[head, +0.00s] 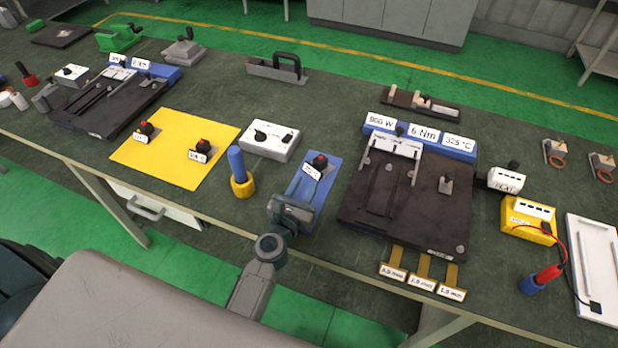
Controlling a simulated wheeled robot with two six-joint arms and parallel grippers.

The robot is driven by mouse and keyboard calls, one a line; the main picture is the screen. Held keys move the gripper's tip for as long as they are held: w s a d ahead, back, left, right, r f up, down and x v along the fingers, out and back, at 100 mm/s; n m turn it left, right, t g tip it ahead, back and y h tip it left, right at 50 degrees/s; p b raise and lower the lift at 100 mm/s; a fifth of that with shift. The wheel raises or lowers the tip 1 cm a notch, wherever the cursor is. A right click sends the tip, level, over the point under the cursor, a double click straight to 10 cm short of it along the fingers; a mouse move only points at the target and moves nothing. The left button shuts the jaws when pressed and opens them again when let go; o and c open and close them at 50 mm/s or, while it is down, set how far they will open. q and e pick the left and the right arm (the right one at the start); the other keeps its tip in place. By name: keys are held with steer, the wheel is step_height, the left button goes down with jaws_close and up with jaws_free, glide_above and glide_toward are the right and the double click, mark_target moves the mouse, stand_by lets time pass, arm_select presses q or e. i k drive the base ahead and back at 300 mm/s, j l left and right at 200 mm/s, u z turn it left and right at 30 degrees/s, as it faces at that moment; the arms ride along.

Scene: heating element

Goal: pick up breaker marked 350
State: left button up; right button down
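Several small black parts with red knobs and white labels look like the breakers. One (147,131) sits on the left of the yellow mat (165,165). Another (201,149) sits on its right side. A third (317,166) sits at the far end of the blue mat (325,187). Their labels are too small to read surely, so I cannot tell which is marked 350. My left gripper (292,210) is over the near end of the blue mat, nearer me than the third breaker and apart from it. Its fingers are not clear. My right gripper is not in view.
A blue-handled tool in a yellow holder (243,187) stands left of my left gripper. A white box with a knob (270,139) is behind. A dark fixture plate (450,215) lies right, with brass gauges (422,271) at the table's front edge.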

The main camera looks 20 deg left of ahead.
mark_target(203, 153)
steer(key=u, duration=1.4)
